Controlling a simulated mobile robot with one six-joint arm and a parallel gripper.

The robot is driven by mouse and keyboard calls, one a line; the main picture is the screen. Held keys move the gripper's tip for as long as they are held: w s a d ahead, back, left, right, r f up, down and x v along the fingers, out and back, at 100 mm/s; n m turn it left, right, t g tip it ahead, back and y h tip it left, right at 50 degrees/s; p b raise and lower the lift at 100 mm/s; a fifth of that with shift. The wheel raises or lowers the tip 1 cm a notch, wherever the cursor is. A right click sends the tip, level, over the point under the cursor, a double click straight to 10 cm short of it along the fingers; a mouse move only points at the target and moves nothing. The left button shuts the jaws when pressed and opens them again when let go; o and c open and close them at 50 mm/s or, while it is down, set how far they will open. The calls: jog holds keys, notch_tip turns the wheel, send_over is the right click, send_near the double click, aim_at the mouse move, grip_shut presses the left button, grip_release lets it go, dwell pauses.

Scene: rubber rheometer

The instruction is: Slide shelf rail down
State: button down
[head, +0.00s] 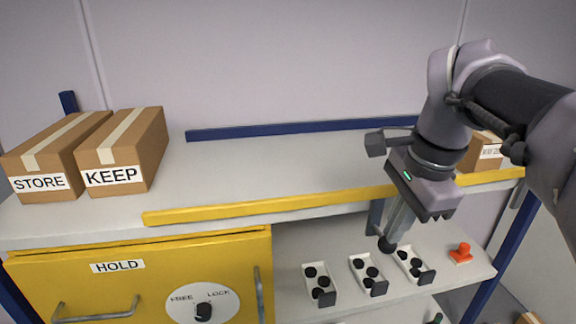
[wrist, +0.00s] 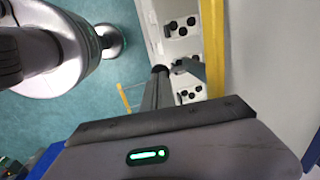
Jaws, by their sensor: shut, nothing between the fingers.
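The yellow shelf rail (head: 270,207) runs along the front edge of the upper shelf (head: 270,170). Its middle right part is hidden behind my gripper. In the wrist view the rail (wrist: 213,50) is a yellow strip to the right of the fingers. My gripper (head: 388,242) points down in front of the shelf, shut and empty. Its dark fingertips appear below the rail in the picture, near the trays on the lower level. In the wrist view the shut fingers (wrist: 160,72) show to the left of the rail, apart from it there.
Boxes marked STORE (head: 40,183) and KEEP (head: 115,178) stand on the shelf's left, a smaller box (head: 485,152) at right. A blue strip (head: 300,128) lines the back. Below are a yellow HOLD cabinet (head: 80,285), trays with black discs (head: 320,298) and a red knob (head: 461,252).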

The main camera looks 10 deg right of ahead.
aim_at(393, 251)
notch_tip(393, 251, down, 5)
jog(key=b, duration=0.4)
jog(key=shift+f, duration=0.2)
jog(key=shift+s+r, duration=0.15)
jog(key=shift+s, duration=0.15)
jog(key=shift+w, duration=0.15)
